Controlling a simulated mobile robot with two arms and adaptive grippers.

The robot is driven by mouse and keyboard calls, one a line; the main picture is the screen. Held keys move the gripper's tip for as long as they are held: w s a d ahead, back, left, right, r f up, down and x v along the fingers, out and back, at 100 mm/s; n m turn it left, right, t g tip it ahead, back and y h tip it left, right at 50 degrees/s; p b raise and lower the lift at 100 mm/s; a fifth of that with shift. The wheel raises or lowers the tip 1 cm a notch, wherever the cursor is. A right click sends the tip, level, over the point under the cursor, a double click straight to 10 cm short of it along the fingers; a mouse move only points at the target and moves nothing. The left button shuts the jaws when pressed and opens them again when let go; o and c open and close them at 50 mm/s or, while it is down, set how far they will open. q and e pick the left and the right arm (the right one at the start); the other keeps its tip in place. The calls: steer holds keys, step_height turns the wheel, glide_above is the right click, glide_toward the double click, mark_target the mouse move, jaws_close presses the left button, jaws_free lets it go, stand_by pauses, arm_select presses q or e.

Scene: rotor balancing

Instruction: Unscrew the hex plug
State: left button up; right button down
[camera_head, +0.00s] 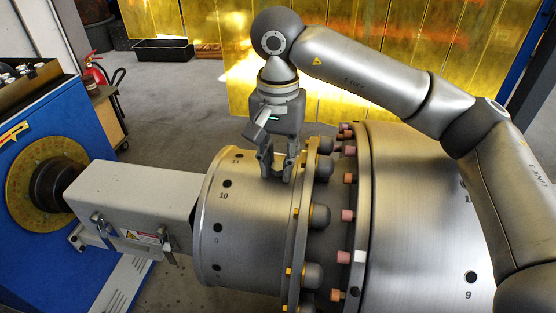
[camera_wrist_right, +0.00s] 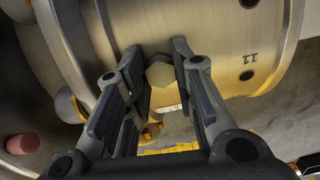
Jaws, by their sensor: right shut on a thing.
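The hex plug (camera_wrist_right: 160,73) shows in the right wrist view as a pale six-sided head against the metal rotor drum (camera_wrist_right: 190,40). My right gripper (camera_wrist_right: 158,60) has a finger on each side of it and is shut on it. In the head view my right gripper (camera_head: 277,170) points down at the top of the drum (camera_head: 245,215), close to the bolted flange. There the plug is hidden by the fingers. I cannot tell how far the plug is screwed in. My left gripper is not in view.
A flange (camera_head: 297,240) with dark domed caps and a row of pinkish studs (camera_head: 347,215) stands right of the gripper. A grey shaft housing (camera_head: 150,200) joins the drum to a blue machine (camera_head: 40,240). Yellow translucent panels (camera_head: 215,60) stand behind. Numbered holes dot the drum.

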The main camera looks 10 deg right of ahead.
steer(key=shift+f+n, duration=0.1)
steer(key=shift+n, duration=1)
steer(key=n, duration=0.6)
steer(key=shift+s+b, duration=0.1)
steer(key=shift+b, duration=0.25)
steer(key=shift+d+r+n, duration=0.1)
steer(key=shift+r+n, duration=0.1)
steer(key=shift+n, duration=1)
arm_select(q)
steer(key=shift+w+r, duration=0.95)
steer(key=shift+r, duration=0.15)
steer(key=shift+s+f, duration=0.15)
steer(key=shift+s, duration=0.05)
